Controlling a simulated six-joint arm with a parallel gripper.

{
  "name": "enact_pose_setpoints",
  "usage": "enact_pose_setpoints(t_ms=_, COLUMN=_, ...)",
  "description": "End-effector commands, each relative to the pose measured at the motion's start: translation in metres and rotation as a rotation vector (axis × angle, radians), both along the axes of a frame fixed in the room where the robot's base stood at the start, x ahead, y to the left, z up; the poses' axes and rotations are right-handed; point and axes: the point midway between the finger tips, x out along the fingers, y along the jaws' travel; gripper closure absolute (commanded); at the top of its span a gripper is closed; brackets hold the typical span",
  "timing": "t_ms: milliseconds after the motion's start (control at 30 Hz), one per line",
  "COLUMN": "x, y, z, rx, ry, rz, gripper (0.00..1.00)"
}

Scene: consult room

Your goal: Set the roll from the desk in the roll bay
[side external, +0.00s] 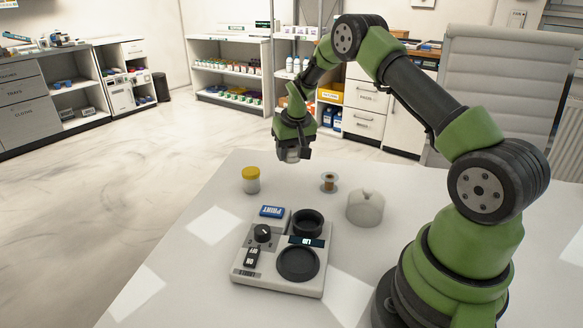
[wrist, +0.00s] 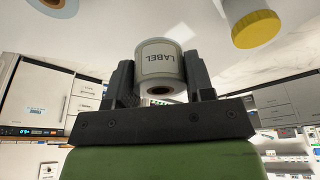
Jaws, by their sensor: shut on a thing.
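My gripper (side external: 292,146) is shut on a white roll (wrist: 161,67) marked LABEL, which shows upside down between the two jaws in the wrist view. The roll has a brown core. In the side view the roll (side external: 291,156) is a small pale shape, partly hidden by the jaws, held in the air above the far part of the desk. A light grey device (side external: 240,267) sits on the desk, nearer the camera. It has a dark open ring (side external: 308,222) at the back and a dark round recess (side external: 297,263) in front. I cannot tell for certain which is the roll bay.
The device also carries a blue PRINT key (side external: 272,211), a black knob (side external: 262,233) and a small display. A yellow-lidded jar (side external: 251,180), a small copper-coloured spool (side external: 329,182) and a white domed object (side external: 365,207) stand on the white desk (side external: 190,265). The desk's left side is clear.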

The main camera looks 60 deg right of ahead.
Motion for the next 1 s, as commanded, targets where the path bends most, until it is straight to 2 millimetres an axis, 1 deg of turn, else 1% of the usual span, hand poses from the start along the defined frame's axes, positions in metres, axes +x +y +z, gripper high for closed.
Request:
enact_pose_setpoints(t_ms=33, x=0.001, y=0.0, z=0.009, rx=-0.002, ry=-0.003, rz=0.001, gripper=0.75)
enact_pose_setpoints(t_ms=133, x=0.0, y=0.006, z=0.023, rx=-0.001, ry=-0.002, rz=0.016, gripper=0.75)
enact_pose_setpoints(t_ms=233, x=-0.002, y=0.025, z=0.037, rx=0.001, ry=-0.001, rz=0.064, gripper=0.75)
enact_pose_setpoints(t_ms=267, x=-0.004, y=0.034, z=0.041, rx=0.001, ry=0.001, rz=0.085, gripper=0.75)
enact_pose_setpoints(t_ms=333, x=-0.009, y=0.057, z=0.052, rx=0.0, ry=0.0, rz=0.144, gripper=0.75)
enact_pose_setpoints(t_ms=433, x=-0.024, y=0.094, z=0.067, rx=0.001, ry=-0.001, rz=0.243, gripper=0.75)
enact_pose_setpoints(t_ms=500, x=-0.038, y=0.119, z=0.077, rx=0.001, ry=-0.002, rz=0.314, gripper=0.75)
enact_pose_setpoints(t_ms=600, x=-0.062, y=0.149, z=0.088, rx=0.0, ry=-0.002, rz=0.405, gripper=0.75)
enact_pose_setpoints(t_ms=700, x=-0.084, y=0.172, z=0.095, rx=-0.001, ry=-0.003, rz=0.482, gripper=0.75)
enact_pose_setpoints(t_ms=833, x=-0.108, y=0.19, z=0.1, rx=-0.001, ry=-0.002, rz=0.549, gripper=0.75)
enact_pose_setpoints(t_ms=900, x=-0.116, y=0.195, z=0.101, rx=-0.001, ry=-0.001, rz=0.573, gripper=0.75)
enact_pose_setpoints(t_ms=1000, x=-0.122, y=0.199, z=0.101, rx=-0.001, ry=0.0, rz=0.588, gripper=0.75)
